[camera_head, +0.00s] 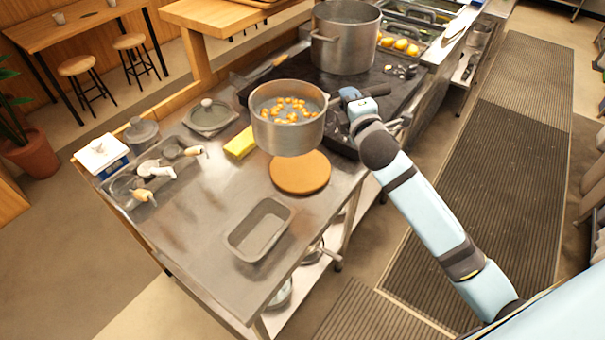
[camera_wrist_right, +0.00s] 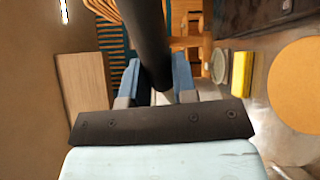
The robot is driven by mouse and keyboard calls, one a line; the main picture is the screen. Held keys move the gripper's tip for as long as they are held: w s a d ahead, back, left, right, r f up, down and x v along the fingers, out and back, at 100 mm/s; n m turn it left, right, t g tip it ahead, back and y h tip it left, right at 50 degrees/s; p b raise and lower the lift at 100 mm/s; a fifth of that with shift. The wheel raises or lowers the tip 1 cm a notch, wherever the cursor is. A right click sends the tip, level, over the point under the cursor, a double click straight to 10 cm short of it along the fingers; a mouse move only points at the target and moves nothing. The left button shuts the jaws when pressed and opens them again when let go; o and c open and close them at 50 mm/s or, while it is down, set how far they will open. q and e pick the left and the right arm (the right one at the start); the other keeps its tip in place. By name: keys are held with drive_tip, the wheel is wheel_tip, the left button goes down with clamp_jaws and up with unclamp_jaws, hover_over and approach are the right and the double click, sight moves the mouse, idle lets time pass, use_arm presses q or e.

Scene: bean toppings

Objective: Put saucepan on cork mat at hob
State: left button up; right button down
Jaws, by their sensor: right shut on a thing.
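The saucepan (camera_head: 288,137) is a steel pan with several yellow-orange pieces inside. It appears held up behind and partly over the round cork mat (camera_head: 300,178), hiding the mat's far edge; the exact gap is unclear. The mat also shows at the right of the right wrist view (camera_wrist_right: 298,88). My right gripper (camera_head: 340,97) is to the right of the pan, shut on its handle. In the right wrist view the dark handle (camera_wrist_right: 146,40) runs between the blue fingers. My left gripper is not in view.
The black hob (camera_head: 310,78) carries a large stockpot (camera_head: 346,45) behind the pan. A yellow sponge (camera_head: 240,143) and a lid (camera_head: 208,114) lie to the left. An empty grey tray (camera_head: 259,229) sits in front. The steel counter (camera_head: 200,215) is bare left of the tray.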

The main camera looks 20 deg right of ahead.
drive_tip(key=w+d+r+h+b, duration=0.1)
drive_tip(key=w+d+r, duration=0.2)
drive_tip(key=d, duration=0.1)
wheel_tip(320, 180, down, 20)
drive_tip(key=b, duration=0.2)
drive_tip(key=shift+w+b, duration=0.3)
drive_tip(key=shift+b, duration=0.05)
drive_tip(key=shift+d, duration=0.1)
drive_tip(key=c, duration=1.2)
unclamp_jaws()
drive_tip(key=shift+s+f, duration=0.1)
drive_tip(key=shift+f, duration=0.15)
drive_tip(key=o, duration=0.3)
drive_tip(key=shift+r, duration=0.1)
